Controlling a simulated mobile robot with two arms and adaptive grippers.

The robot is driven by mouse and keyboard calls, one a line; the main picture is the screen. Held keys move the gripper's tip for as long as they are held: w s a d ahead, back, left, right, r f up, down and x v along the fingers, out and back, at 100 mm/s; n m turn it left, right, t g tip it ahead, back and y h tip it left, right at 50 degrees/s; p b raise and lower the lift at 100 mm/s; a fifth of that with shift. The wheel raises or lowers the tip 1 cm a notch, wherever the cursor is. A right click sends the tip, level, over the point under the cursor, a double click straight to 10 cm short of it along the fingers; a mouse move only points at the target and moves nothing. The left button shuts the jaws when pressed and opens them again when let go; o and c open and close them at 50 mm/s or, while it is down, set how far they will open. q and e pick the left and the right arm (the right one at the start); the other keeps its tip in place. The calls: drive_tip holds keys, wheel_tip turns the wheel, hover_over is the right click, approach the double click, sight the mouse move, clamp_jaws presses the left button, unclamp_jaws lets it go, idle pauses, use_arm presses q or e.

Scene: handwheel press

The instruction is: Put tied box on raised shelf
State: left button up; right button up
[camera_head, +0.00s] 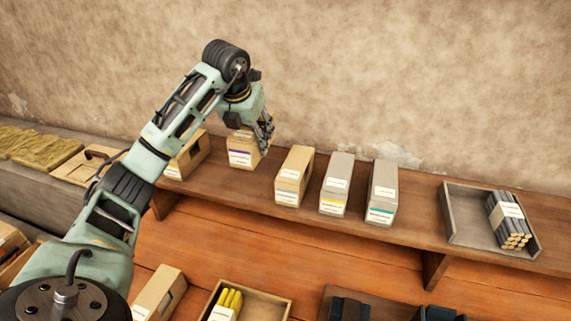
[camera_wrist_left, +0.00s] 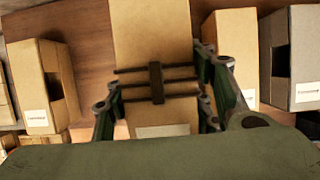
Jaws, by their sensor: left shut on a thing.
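The box in my left gripper (camera_head: 264,132) is tan with a white label and a purple stripe; this held box (camera_head: 243,150) is upright at the raised shelf (camera_head: 250,195), in the row of boxes. In the left wrist view the gripper (camera_wrist_left: 158,95) has its fingers on both sides of the box (camera_wrist_left: 152,30), with dark bands and a dark upright piece across its face. Whether these are ties or finger parts I cannot tell. Whether the box's base touches the shelf is not clear. My right gripper is not in view.
On the shelf, a tan box (camera_head: 188,155) stands left of the held box; another tan box (camera_head: 294,176) and two grey boxes (camera_head: 337,184) (camera_head: 382,193) stand right. A tray (camera_head: 460,215) with tied dark rods (camera_head: 508,220) is at the right. Below are a yellow-rod tray (camera_head: 268,306) and an open box (camera_head: 160,295).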

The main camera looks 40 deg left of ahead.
use_arm(q)
wheel_tip(320, 180, down, 3)
drive_tip(key=shift+w+d+r+p, duration=0.1)
drive_tip(key=shift+w+p, duration=0.05)
drive_tip(key=shift+p, duration=0.2)
wheel_tip(320, 180, down, 2)
drive_tip(key=shift+f, duration=0.25)
wheel_tip(320, 180, down, 3)
drive_tip(key=shift+f+p, duration=0.1)
drive_tip(key=shift+p, duration=0.7)
drive_tip(key=shift+f, duration=0.45)
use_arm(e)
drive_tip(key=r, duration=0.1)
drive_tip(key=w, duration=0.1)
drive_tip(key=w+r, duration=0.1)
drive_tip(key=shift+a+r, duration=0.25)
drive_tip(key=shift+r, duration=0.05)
use_arm(q)
drive_tip(key=shift+f, duration=0.1)
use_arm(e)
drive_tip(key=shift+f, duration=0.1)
use_arm(q)
drive_tip(key=o, duration=1.2)
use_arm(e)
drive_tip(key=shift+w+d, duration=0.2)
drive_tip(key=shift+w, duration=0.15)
